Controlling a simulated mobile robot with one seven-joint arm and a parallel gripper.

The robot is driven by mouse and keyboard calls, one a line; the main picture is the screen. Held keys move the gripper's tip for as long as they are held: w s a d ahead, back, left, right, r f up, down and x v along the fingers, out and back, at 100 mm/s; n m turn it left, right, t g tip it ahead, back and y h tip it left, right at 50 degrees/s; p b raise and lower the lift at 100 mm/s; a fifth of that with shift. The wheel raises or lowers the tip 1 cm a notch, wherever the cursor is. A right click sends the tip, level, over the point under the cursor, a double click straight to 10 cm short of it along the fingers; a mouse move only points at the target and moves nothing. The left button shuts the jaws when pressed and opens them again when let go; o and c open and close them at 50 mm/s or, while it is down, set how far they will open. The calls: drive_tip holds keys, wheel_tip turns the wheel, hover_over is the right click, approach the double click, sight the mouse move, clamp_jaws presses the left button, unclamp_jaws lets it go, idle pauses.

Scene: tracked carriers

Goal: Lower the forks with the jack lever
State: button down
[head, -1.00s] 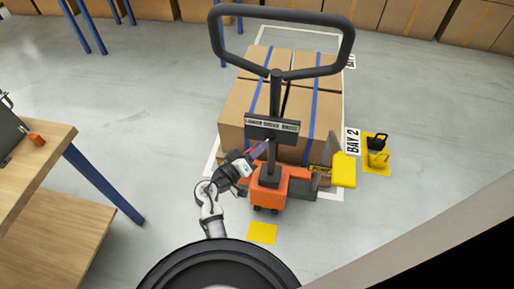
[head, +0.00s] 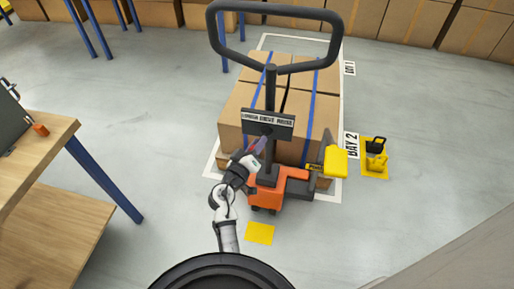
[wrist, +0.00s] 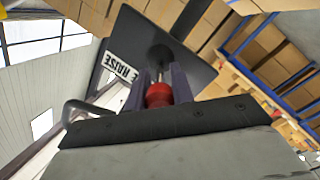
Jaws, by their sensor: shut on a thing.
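An orange pallet jack (head: 268,194) stands in front of a load of cardboard boxes (head: 232,108) with blue straps. Its black loop handle (head: 275,19) rises upright above a dark label plate (head: 268,123) on the post. In the wrist view the jack lever's red knob (wrist: 158,96) sits between my two gripper fingers, in front of the dark plate (wrist: 135,45), where the word RAISE shows. My gripper (head: 260,146) is shut on the lever at the plate's lower edge. The forks are hidden under the load.
A yellow pedal-like part (head: 335,160) sticks out at the jack's right. Yellow and black chocks (head: 376,155) rest on a yellow floor mark by BAY 2. A wooden bench (head: 45,145) with blue legs stands at left. Floor between bench and jack is clear.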

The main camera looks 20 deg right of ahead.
drive_tip(key=shift+s+d+r+n+t+y+p, duration=0.1)
drive_tip(key=shift+s+d+n+t+y+p, duration=0.2)
drive_tip(key=shift+n+t+y+p, duration=0.35)
drive_tip(key=shift+s+d+n+t+y+p, duration=0.2)
drive_tip(key=shift+d+n+t+y+p, duration=0.15)
drive_tip(key=shift+n+t+y, duration=0.5)
drive_tip(key=shift+y, duration=0.3)
drive_tip(key=c, duration=1.2)
unclamp_jaws()
drive_tip(key=shift+s, duration=0.1)
